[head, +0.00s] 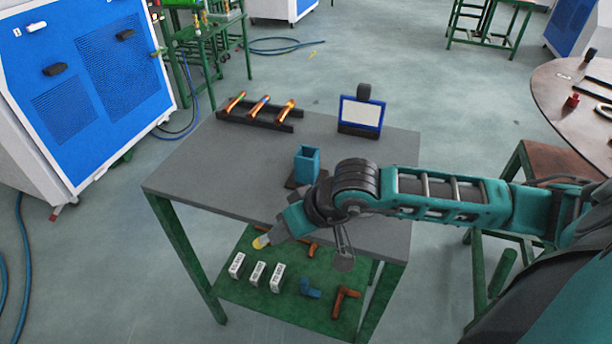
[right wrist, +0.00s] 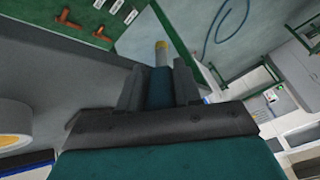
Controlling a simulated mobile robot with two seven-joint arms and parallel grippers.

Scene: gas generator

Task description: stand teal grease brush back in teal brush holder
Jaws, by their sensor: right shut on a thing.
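The teal grease brush (head: 290,220) has a teal handle, a pale collar and a yellow tip. My right gripper (head: 305,208) is shut on its handle. It holds the brush tilted, tip down and to the left, near the front edge of the grey table. In the right wrist view, the brush (right wrist: 160,72) sticks out between the two dark jaws (right wrist: 157,88). The teal brush holder (head: 307,162), an open-topped box on a dark base, stands on the table behind the gripper, apart from the brush. The arm hides part of its base. My left gripper is not in view.
On the grey table (head: 205,165), a dark rack (head: 255,120) with orange-ended pieces and a blue-framed panel (head: 361,113) stand at the back. The green lower shelf (head: 240,288) bears white boxes (head: 257,273) and pipe pieces. The table's left part is clear.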

